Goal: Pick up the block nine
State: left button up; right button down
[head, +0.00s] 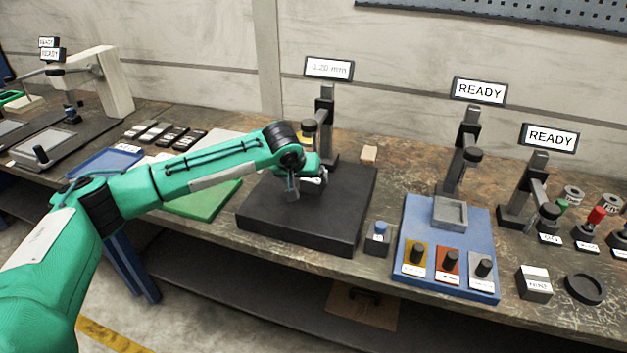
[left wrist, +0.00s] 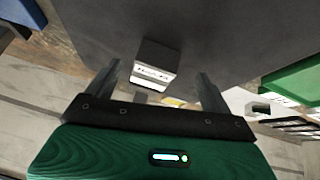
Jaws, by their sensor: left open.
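A small grey block (left wrist: 157,62) with a white label stands on the dark plate (left wrist: 230,30) in the left wrist view. Its label is too blurred to read, so I cannot tell if it is block nine. My left gripper (left wrist: 158,80) is open, with one finger on each side of the block's near end and a gap to each side. In the head view my left gripper (head: 303,192) is low over the black granite-like base (head: 300,220) under the gauge stand, and mostly hides the block. My right gripper is not in view.
The gauge stand (head: 326,110) with a display rises just behind my left gripper. A blue board (head: 408,275) with knobs and a small blue-topped button box (head: 377,240) stand to the right. A green mat (head: 205,200) lies left. A small tan block (head: 369,153) lies behind the base.

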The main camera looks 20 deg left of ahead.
aim_at(310, 180)
pick_arm(q)
jog(key=shift+w+d, duration=0.1)
jog(key=shift+w, duration=0.3)
jog(key=shift+w+d, duration=0.15)
jog(key=shift+w, duration=1)
jog(key=shift+x, duration=1.1)
jog(key=shift+w+f, duration=0.2)
jog(key=shift+f, duration=0.15)
grip_shut()
jog(key=shift+r, duration=0.15)
